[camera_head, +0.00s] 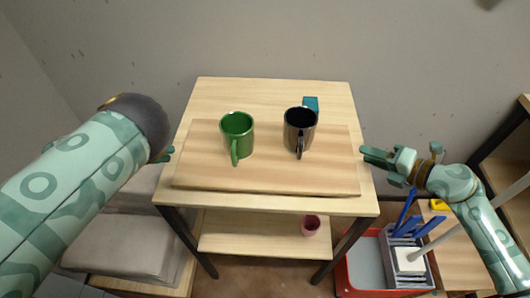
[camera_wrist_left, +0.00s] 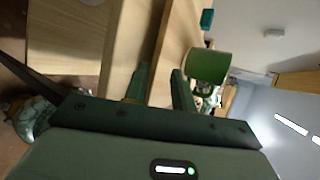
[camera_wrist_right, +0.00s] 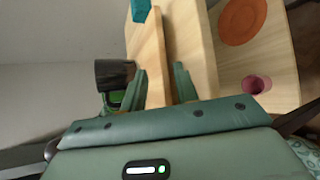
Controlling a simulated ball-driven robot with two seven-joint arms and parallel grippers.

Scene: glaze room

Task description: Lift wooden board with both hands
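The wooden board (camera_head: 270,178) lies flat on the small wooden table (camera_head: 230,93). A green mug (camera_head: 238,133) and a black mug (camera_head: 299,128) stand upright on it. My left gripper (camera_head: 168,153) is at the board's left edge, mostly hidden behind my wrist. In the left wrist view its fingers (camera_wrist_left: 159,85) are apart, with the board's edge (camera_wrist_left: 171,45) lined up between them. My right gripper (camera_head: 366,155) is at the right edge, fingers apart. In the right wrist view the board (camera_wrist_right: 153,62) lines up between these fingers (camera_wrist_right: 161,80). Contact is unclear.
A teal block (camera_head: 311,104) is on the table behind the black mug. A pink cup (camera_head: 311,225) stands on the lower shelf (camera_head: 255,236). A red bin (camera_head: 365,270) and a grey rack with blue items (camera_head: 405,255) are at right. Grey cushions (camera_head: 125,240) are at left.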

